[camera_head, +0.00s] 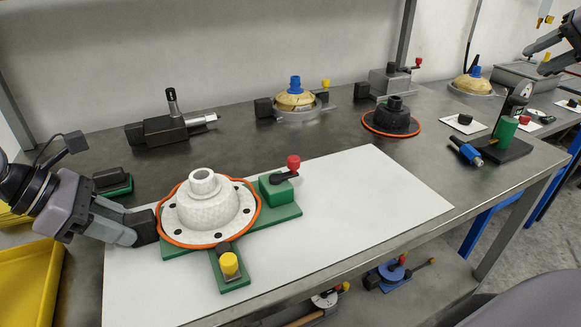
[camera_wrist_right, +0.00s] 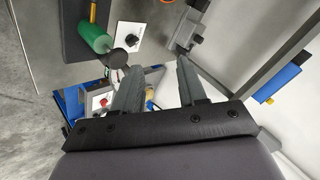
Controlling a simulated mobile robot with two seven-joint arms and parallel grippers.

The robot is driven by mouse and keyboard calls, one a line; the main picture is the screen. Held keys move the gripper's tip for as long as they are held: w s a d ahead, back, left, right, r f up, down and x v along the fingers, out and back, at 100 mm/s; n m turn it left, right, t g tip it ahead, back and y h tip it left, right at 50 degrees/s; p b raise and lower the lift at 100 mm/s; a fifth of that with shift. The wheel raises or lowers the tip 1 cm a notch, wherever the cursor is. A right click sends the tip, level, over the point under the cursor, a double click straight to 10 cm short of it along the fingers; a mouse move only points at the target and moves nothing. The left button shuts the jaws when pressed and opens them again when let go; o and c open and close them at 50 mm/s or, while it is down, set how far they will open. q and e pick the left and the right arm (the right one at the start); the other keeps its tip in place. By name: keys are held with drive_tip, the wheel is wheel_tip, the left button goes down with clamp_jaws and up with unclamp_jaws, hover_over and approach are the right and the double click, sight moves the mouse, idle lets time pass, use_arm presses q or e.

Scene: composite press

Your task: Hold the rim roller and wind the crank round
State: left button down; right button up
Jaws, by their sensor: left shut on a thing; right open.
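A white domed part (camera_head: 206,207) with an orange rim sits on a green fixture (camera_head: 285,216) on the white sheet. The crank (camera_head: 289,169), a black arm with a red knob, sits on the green block at the fixture's right end. A yellow knob (camera_head: 229,264) stands on its front arm. My left gripper (camera_head: 145,226) is shut at the left edge of the orange rim; the rim roller in it is mostly hidden by the fingers.
A yellow tray (camera_head: 25,285) is at the left. A black tool (camera_head: 170,127), a yellow dome (camera_head: 295,97) and a black dome with an orange ring (camera_head: 391,119) stand behind. A green-and-black stand (camera_head: 505,135) is right. The sheet right of the fixture is clear.

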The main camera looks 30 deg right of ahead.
drive_tip(key=w+a+r+n+g+y, duration=0.1)
drive_tip(key=w+a+n+y, duration=0.35)
drive_tip(key=a, duration=0.85)
drive_tip(key=w+a+r+n+g+y, duration=0.2)
drive_tip(key=w+a+n, duration=0.4)
drive_tip(key=w+a, duration=0.45)
drive_tip(key=n+g+h, duration=0.5)
drive_tip(key=n+g, duration=0.1)
drive_tip(key=n, duration=0.1)
hover_over(294, 158)
drive_tip(key=f, duration=1)
drive_tip(key=shift+w+d+f, duration=0.25)
drive_tip(key=shift+w+f, duration=0.1)
drive_tip(key=shift+f, duration=0.05)
drive_tip(key=shift+s+a+f+h, duration=0.25)
drive_tip(key=shift+s+a+f, duration=0.05)
drive_tip(key=shift+f, duration=3.7)
drive_tip(key=shift+n, duration=0.25)
